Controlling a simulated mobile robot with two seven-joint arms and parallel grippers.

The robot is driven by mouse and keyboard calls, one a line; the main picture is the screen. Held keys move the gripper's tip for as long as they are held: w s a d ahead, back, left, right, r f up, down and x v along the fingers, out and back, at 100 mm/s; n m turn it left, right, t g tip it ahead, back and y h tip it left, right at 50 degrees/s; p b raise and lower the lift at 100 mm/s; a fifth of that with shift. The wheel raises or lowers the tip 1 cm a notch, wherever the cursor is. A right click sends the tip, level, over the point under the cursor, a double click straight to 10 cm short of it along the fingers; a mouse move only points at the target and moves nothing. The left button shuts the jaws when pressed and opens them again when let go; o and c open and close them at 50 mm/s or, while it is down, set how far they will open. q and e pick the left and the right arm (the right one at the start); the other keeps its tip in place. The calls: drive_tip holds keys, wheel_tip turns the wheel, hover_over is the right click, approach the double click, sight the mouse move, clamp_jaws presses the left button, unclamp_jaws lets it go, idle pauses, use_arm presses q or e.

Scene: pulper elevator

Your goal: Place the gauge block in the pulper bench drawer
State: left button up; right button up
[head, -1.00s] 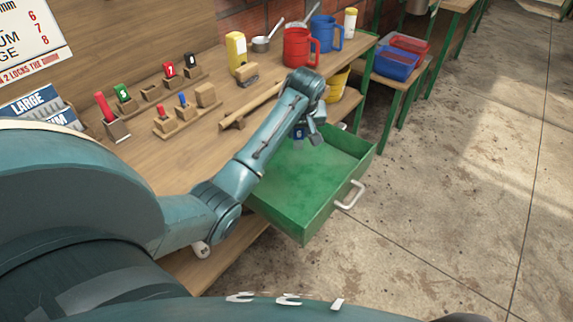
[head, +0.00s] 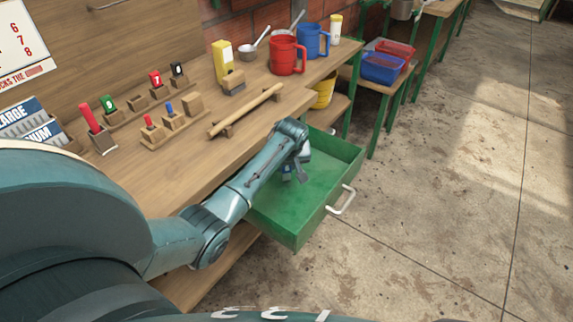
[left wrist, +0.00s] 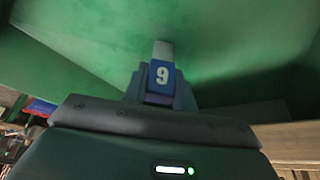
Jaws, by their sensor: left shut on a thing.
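The gauge block (left wrist: 162,73) is blue with a white digit that reads as 9 in the left wrist view and a grey end. My left gripper (head: 293,174) is shut on it; the fingers show on both sides of the block in the left wrist view (left wrist: 161,92). In the head view the gripper reaches down inside the open green drawer (head: 320,182), with the block mostly hidden by the fingers. I cannot tell whether the block touches the drawer floor. My right gripper is not in view.
The wooden bench (head: 180,165) holds small blocks in wooden stands, a wooden bar (head: 245,110), a yellow container (head: 222,62), a red jug (head: 288,55) and a blue jug (head: 313,40). The drawer's white handle (head: 342,201) faces the floor area. The drawer floor looks clear.

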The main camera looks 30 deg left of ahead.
use_arm(q)
drive_tip(key=shift+f, duration=0.2)
drive_tip(key=o, duration=1)
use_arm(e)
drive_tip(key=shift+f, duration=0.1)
use_arm(q)
drive_tip(key=shift+r, duration=0.1)
drive_tip(key=shift+r, duration=0.25)
drive_tip(key=p+v, duration=0.1)
drive_tip(key=v, duration=1)
drive_tip(key=shift+s+r+p, duration=0.15)
drive_tip(key=shift+r+p, duration=0.15)
drive_tip(key=shift+r, duration=0.05)
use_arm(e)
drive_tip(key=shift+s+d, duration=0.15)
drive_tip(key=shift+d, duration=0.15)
use_arm(q)
drive_tip(key=shift+d, duration=0.1)
